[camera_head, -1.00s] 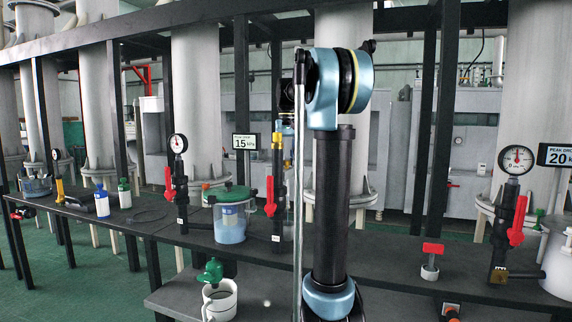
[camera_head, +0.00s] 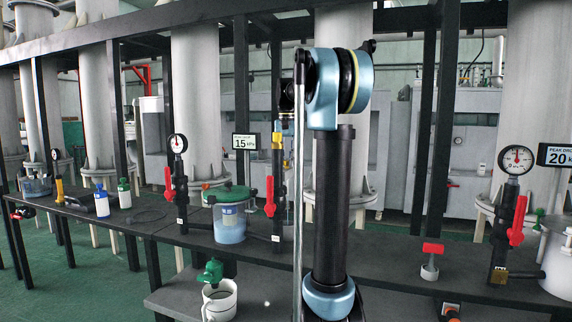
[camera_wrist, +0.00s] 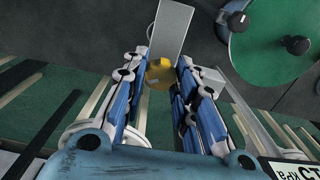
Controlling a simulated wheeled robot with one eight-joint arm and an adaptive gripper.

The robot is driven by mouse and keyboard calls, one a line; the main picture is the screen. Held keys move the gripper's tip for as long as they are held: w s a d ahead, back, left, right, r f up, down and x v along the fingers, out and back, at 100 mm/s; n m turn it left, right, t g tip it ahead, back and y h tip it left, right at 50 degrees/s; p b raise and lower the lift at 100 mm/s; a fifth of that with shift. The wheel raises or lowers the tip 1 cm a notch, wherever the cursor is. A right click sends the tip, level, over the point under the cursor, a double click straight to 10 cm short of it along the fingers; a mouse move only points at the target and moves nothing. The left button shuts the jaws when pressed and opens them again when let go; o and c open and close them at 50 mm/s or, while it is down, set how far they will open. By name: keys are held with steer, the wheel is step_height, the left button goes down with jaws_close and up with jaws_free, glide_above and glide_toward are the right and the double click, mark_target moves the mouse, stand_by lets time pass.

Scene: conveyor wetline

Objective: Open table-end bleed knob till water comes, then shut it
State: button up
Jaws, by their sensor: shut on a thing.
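A yellow brass-like knob (camera_head: 277,137) tops a dark vertical pipe with a red lever (camera_head: 269,196) on the black table. No water shows around the knob.
A clear tub (camera_head: 230,228) with blue liquid and a green lid (camera_head: 230,193) stands left of the pipe. A 15 kPa sign (camera_head: 245,142) is behind it. Pressure gauges (camera_head: 178,143) (camera_head: 515,159) stand to either side. A dark overhead beam crosses above.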

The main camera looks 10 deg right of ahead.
steer(key=shift+m, duration=2.6)
steer(key=o, duration=0.7)
steer(key=shift+d+m, duration=0.1)
steer(key=shift+m, duration=0.3)
steer(key=shift+r, duration=0.1)
steer(key=shift+r, duration=2.9)
